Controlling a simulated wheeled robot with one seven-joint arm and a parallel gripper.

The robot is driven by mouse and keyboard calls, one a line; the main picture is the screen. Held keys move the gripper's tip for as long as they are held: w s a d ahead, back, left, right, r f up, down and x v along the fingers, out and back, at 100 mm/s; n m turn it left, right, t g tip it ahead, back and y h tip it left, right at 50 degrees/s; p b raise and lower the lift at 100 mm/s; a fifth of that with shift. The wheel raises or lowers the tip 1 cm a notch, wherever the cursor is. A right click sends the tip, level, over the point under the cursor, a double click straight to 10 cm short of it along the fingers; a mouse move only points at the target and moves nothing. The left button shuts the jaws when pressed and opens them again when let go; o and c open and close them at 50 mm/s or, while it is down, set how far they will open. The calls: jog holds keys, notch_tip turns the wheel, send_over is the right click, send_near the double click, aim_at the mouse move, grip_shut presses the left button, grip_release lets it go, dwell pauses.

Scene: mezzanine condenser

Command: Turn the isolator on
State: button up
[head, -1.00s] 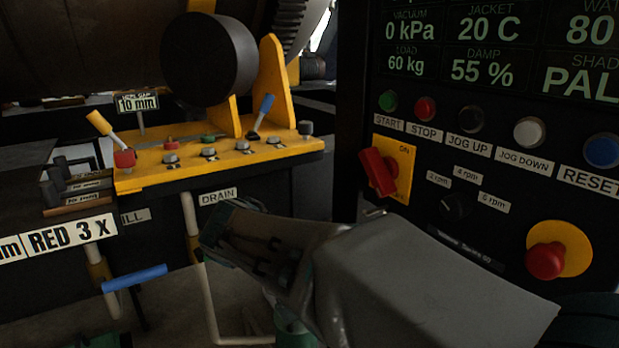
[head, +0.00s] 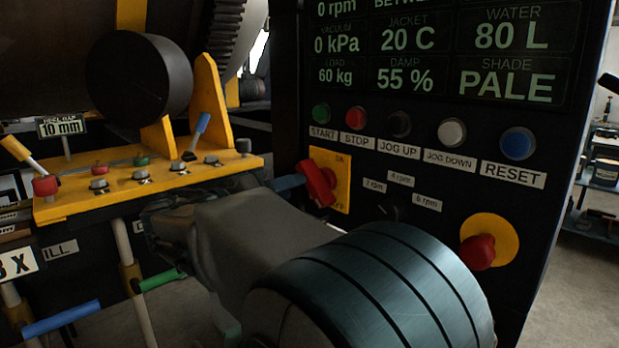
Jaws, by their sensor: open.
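The isolator is a red rotary handle (head: 318,184) on a yellow plate (head: 343,181) on the left side of the black control panel. The handle slants from upper left to lower right. Lettering at the plate's top is too small to read clearly now. My gripper (head: 285,183) is open just left of the handle, with a dark blue fingertip close to it. I cannot tell whether they touch. The other finger is not clearly visible, and my wrist and forearm fill the lower middle.
Above the isolator are the start button (head: 321,113), stop button (head: 356,118) and other push buttons. A red emergency stop (head: 478,252) sits lower right, and a small black selector knob is partly hidden by my arm. A yellow lever bench (head: 110,195) stands left.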

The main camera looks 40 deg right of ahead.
aim_at(311, 181)
jog(key=d, duration=0.4)
jog(key=d+p, duration=0.1)
jog(key=d, duration=0.1)
jog(key=shift+w+d, duration=0.3)
jog(key=shift+d, duration=0.1)
grip_shut()
